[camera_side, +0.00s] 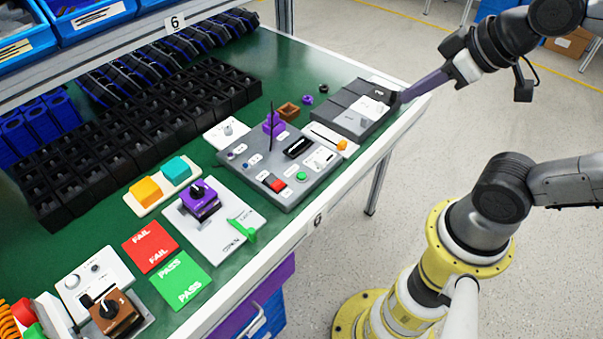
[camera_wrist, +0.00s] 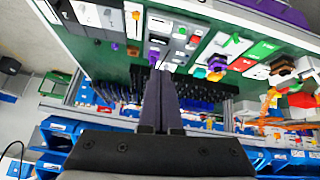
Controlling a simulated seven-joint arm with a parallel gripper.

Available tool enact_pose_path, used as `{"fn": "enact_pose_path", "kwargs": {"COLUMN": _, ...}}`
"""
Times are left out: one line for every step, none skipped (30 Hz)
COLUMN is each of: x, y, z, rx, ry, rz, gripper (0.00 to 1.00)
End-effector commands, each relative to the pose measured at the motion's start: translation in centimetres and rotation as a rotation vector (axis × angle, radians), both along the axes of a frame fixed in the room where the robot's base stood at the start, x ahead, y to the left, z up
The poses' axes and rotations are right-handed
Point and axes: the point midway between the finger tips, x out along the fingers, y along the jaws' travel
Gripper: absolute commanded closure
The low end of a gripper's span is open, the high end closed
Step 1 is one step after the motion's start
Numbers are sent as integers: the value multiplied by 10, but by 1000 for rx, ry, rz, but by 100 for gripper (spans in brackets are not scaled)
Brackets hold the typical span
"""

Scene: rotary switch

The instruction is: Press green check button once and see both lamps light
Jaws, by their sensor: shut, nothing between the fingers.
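The green button (camera_side: 301,176) is a small round cap on the sloped grey test panel (camera_side: 285,197), near its front right edge in the side view. I cannot tell which small round parts are the lamps or see any clearly lit. My gripper (camera_side: 402,98) is at the right end of the bench, beside the dark grey box and well away from the button. Its fingers are together and empty, as the wrist view (camera_wrist: 162,72) also shows.
A dark grey box (camera_side: 345,112) and a white strip with an orange knob (camera_side: 342,145) stand between gripper and panel. A purple block with a thin black rod (camera_side: 273,123) rises at the panel's back. A purple switch (camera_side: 198,199) sits left on a white plate.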

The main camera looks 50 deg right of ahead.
Motion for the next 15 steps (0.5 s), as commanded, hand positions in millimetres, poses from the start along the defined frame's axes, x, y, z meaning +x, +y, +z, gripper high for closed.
{"fn": "enact_pose_path", "kwargs": {"x": 14, "y": -1, "z": 6, "rx": -31, "ry": -47, "rz": 33, "gripper": 100}}
{"fn": "enact_pose_path", "kwargs": {"x": 23, "y": -1, "z": 9, "rx": -55, "ry": -77, "rz": 57, "gripper": 100}}
{"fn": "enact_pose_path", "kwargs": {"x": 37, "y": -2, "z": 13, "rx": -89, "ry": -114, "rz": 92, "gripper": 100}}
{"fn": "enact_pose_path", "kwargs": {"x": 47, "y": -1, "z": 13, "rx": -114, "ry": -136, "rz": 121, "gripper": 100}}
{"fn": "enact_pose_path", "kwargs": {"x": 58, "y": -1, "z": 14, "rx": -140, "ry": -161, "rz": 149, "gripper": 100}}
{"fn": "enact_pose_path", "kwargs": {"x": 72, "y": 0, "z": 14, "rx": -175, "ry": -189, "rz": 186, "gripper": 100}}
{"fn": "enact_pose_path", "kwargs": {"x": 82, "y": 2, "z": 14, "rx": -201, "ry": -210, "rz": 215, "gripper": 100}}
{"fn": "enact_pose_path", "kwargs": {"x": 92, "y": 3, "z": 12, "rx": -226, "ry": -227, "rz": 245, "gripper": 100}}
{"fn": "enact_pose_path", "kwargs": {"x": 106, "y": 6, "z": 8, "rx": -258, "ry": -248, "rz": 283, "gripper": 100}}
{"fn": "enact_pose_path", "kwargs": {"x": 116, "y": 8, "z": 5, "rx": -283, "ry": -264, "rz": 313, "gripper": 100}}
{"fn": "enact_pose_path", "kwargs": {"x": 126, "y": 11, "z": 0, "rx": -307, "ry": -278, "rz": 344, "gripper": 100}}
{"fn": "enact_pose_path", "kwargs": {"x": 138, "y": 15, "z": -7, "rx": -336, "ry": -294, "rz": 384, "gripper": 100}}
{"fn": "enact_pose_path", "kwargs": {"x": 147, "y": 18, "z": -14, "rx": -356, "ry": -305, "rz": 413, "gripper": 100}}
{"fn": "enact_pose_path", "kwargs": {"x": 155, "y": 22, "z": -20, "rx": -374, "ry": -313, "rz": 442, "gripper": 100}}
{"fn": "enact_pose_path", "kwargs": {"x": 164, "y": 27, "z": -31, "rx": -397, "ry": -324, "rz": 480, "gripper": 100}}
